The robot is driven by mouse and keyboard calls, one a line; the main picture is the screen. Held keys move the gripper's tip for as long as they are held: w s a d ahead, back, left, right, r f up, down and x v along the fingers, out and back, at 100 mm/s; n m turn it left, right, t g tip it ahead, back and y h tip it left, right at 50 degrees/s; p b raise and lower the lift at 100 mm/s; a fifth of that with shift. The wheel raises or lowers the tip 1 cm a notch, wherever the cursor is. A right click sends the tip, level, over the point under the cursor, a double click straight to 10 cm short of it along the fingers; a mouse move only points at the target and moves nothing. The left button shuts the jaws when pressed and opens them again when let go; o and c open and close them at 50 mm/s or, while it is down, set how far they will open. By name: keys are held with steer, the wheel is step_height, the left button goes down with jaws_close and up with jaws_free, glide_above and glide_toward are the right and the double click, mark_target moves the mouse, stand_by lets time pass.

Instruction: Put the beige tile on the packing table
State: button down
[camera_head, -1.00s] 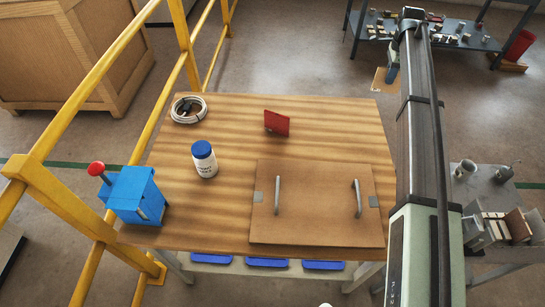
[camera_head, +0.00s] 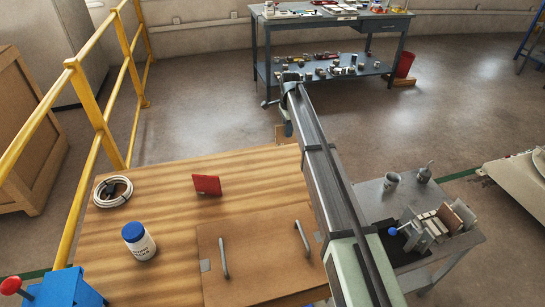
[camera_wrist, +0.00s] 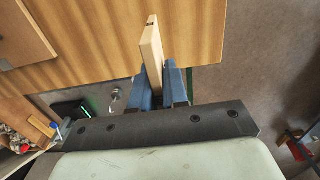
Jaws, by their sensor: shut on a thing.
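My gripper (camera_wrist: 160,88) is shut on the beige tile (camera_wrist: 152,48), which stands edge-on between the blue fingers in the wrist view. In the head view my arm hides most of the gripper. A tan patch (camera_head: 280,133) at the far right corner of the wooden table appears to be the held tile. The wooden table (camera_head: 165,190) spreads out at lower left; it also shows in the wrist view (camera_wrist: 100,70). In the wrist view the tile overlaps the tabletop near its edge. I cannot tell its height above the wood.
On the wooden table are a red tile (camera_head: 207,184), a white bottle (camera_head: 139,241), a cable coil (camera_head: 113,191) and a board with handles (camera_head: 255,260). A grey side table (camera_head: 372,194) holds a tile rack. A grey workbench (camera_head: 330,22) stands behind. Yellow rails (camera_head: 98,115) border the left.

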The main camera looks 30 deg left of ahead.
steer(key=shift+f, duration=4.35)
steer(key=shift+f, duration=0.1)
steer(key=c, duration=1.1)
jaws_free()
steer(key=shift+c, duration=0.2)
step_height(320, 180, up, 12)
steer(key=shift+r, duration=0.1)
